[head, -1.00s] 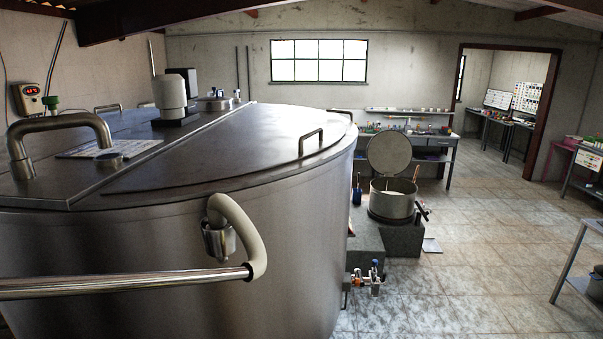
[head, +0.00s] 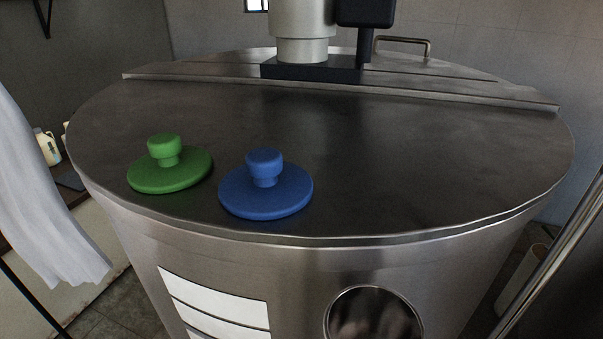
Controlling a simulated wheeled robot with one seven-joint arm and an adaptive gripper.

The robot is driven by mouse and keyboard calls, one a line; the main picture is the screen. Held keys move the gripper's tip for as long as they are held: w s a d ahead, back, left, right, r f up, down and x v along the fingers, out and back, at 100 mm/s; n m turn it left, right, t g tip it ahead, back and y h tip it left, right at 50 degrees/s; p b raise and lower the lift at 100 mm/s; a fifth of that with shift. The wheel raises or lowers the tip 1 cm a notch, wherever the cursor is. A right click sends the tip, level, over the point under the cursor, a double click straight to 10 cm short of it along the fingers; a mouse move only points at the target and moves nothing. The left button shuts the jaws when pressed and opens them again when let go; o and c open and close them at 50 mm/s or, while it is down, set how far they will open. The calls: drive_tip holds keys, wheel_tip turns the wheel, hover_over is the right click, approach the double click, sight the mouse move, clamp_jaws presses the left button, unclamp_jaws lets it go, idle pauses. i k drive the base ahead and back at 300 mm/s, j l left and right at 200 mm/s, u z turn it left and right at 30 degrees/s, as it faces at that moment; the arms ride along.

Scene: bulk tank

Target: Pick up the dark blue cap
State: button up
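A blue cap (head: 266,190) lies on the steel lid (head: 400,170) of the bulk tank, near its front edge. It is a flat round disc with a short knob (head: 265,166) standing up from its middle. A green cap (head: 168,172) of the same shape lies just to its left, with a narrow gap between them. My gripper is not in view.
A grey motor housing (head: 303,30) and a black unit (head: 365,12) rise from the back of the tank, with a metal handle (head: 403,42) beside them. The lid right of the caps is clear. A pale curtain (head: 45,190) hangs at left. A metal rail (head: 560,250) slants at right.

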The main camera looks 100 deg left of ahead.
sight(266, 187)
drive_tip(key=u, duration=3.5)
